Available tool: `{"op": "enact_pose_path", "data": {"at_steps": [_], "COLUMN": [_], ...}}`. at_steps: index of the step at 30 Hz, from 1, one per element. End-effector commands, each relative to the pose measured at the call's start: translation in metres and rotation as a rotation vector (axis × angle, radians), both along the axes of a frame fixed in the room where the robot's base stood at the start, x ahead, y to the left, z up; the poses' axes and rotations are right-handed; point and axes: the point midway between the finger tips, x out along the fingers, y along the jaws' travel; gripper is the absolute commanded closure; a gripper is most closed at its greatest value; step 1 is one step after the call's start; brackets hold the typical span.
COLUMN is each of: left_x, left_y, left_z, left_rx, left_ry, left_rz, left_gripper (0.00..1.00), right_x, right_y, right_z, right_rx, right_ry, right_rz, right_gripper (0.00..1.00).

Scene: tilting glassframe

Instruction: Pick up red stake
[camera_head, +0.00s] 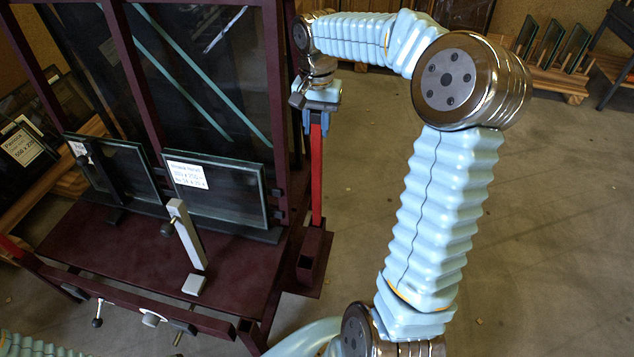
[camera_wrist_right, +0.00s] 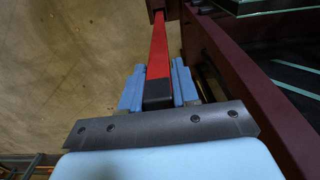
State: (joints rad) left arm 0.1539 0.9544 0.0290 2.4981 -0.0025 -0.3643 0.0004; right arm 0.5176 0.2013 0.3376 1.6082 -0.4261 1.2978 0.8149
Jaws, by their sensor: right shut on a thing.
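The red stake (camera_head: 316,172) stands upright at the right side of the dark maroon glass frame (camera_head: 272,90). Its lower end meets a maroon bracket (camera_head: 313,250) at the frame's base; I cannot tell whether it sits inside it. My right gripper (camera_head: 319,103) is shut on the stake's top end. In the right wrist view, the blue fingers of my right gripper (camera_wrist_right: 158,88) lie on both sides of the stake's black end, and the red shaft (camera_wrist_right: 160,50) runs away from them. My left gripper is not in view.
Glass panes with white labels (camera_head: 188,174) lean in the frame beside the stake. A pale metal bar (camera_head: 187,235) stands on the frame's maroon base. Wooden racks with glass (camera_head: 556,60) stand at the back right. The floor (camera_head: 560,210) on the right is clear.

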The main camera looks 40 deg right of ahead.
Motion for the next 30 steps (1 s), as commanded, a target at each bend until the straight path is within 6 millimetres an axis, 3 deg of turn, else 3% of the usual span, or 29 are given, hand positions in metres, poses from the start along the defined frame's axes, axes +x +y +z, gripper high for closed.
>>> {"op": "enact_pose_path", "data": {"at_steps": [6, 11, 30], "left_x": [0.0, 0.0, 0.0], "left_y": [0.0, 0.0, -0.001], "left_z": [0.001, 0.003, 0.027], "left_rx": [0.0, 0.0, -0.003], "left_ry": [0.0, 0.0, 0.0], "left_rz": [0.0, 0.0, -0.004], "left_gripper": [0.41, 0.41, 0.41], "right_x": [0.0, 0.001, 0.001], "right_y": [0.0, 0.0, 0.0], "right_z": [0.004, 0.02, 0.151], "right_rx": [-0.001, -0.002, -0.001], "right_ry": [-0.002, -0.004, -0.003], "right_rz": [0.0, 0.0, 0.001], "right_gripper": [1.0, 1.0, 1.0]}}
